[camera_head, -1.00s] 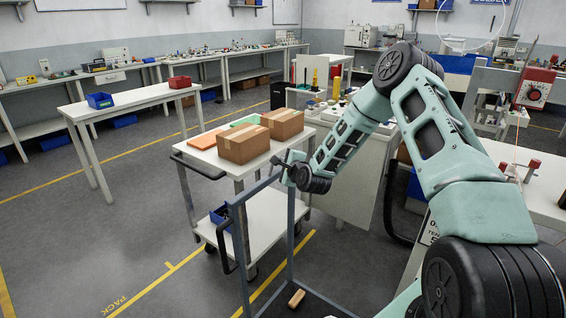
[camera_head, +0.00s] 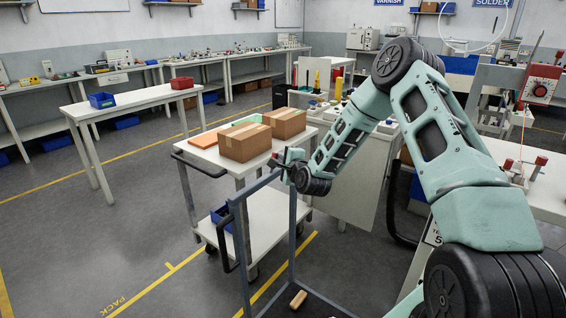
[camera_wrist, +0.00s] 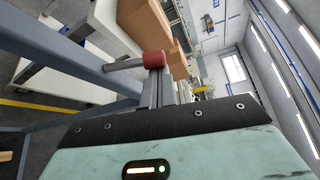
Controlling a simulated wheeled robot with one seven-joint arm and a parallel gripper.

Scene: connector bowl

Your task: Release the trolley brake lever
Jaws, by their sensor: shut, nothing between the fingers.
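A blue-grey tubular trolley frame (camera_head: 292,230) stands in front of my arm in the head view. A short grey lever with a red knob (camera_head: 295,154) shows at its top, beside my gripper (camera_head: 284,164). In the wrist view the red knob (camera_wrist: 154,59) is right at the tips of my gripper (camera_wrist: 156,75), and the grey lever (camera_wrist: 122,64) runs left from it towards the blue-grey bar (camera_wrist: 60,50). My gripper is shut with nothing between its fingers. The knob overlaps the fingertips in the picture; I cannot tell whether they touch.
A white two-shelf cart (camera_head: 262,222) with cardboard boxes (camera_head: 245,142) stands just behind the frame. A wooden block (camera_head: 298,299) lies low inside the frame. A white workbench (camera_head: 140,97) stands at the left. The floor at the lower left is clear.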

